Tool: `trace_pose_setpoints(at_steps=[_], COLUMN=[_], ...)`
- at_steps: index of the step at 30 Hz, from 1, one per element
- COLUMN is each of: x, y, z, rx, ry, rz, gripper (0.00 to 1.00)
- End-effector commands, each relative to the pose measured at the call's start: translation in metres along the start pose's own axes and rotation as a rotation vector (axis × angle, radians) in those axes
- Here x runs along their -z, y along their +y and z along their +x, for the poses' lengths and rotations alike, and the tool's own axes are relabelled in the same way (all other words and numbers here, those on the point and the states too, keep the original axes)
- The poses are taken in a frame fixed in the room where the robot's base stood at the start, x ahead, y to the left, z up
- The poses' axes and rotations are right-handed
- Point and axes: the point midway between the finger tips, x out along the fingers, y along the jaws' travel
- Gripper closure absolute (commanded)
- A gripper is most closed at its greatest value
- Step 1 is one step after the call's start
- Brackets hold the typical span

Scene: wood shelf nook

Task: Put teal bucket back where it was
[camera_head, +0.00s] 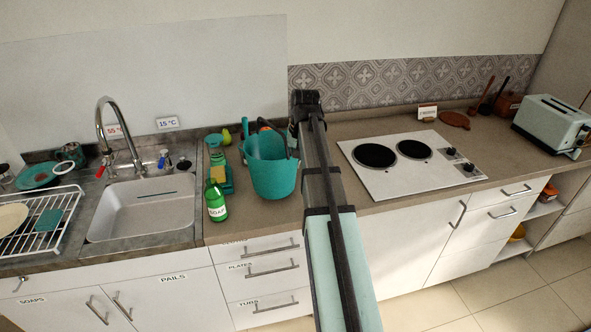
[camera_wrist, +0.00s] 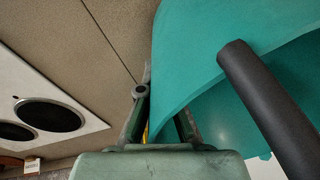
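The teal bucket (camera_head: 272,170) is in the middle of the head view, over the counter right of the sink. I cannot tell whether its base touches the counter. Its dark handle (camera_wrist: 268,105) crosses the wrist view in front of the teal wall (camera_wrist: 195,45). My gripper (camera_head: 294,138) is at the bucket's right rim in the head view. In the wrist view my gripper's fingers (camera_wrist: 163,112) stand apart, with the bucket's edge running between them. The contact is partly hidden, so I cannot tell whether they clamp the wall.
A green soap bottle (camera_head: 216,201) and a sponge (camera_head: 227,181) stand left of the bucket. The sink (camera_head: 140,208) and dish rack (camera_head: 40,222) lie further left. A white cooktop (camera_head: 408,165) is to the right. A cabinet door (camera_head: 170,298) below the sink is labelled PAILS.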

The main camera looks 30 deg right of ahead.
Motion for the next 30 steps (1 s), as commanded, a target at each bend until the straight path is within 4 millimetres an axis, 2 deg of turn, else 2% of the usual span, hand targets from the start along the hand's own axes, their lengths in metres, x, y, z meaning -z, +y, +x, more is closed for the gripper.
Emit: trace_pose_setpoints(at_steps=[12,24,26,27,30], x=[-0.004,-0.004,-0.004,-0.004,-0.004], y=[0.004,0.004,0.005,0.005,0.005], z=[0.035,0.039,0.039,0.039,0.039], rx=[0.001,0.002,0.000,0.000,0.000], ry=[0.000,0.001,0.000,0.000,0.000], rz=[0.000,0.000,0.000,0.000,0.000], gripper=[1.00,1.00,0.77,0.69,0.69])
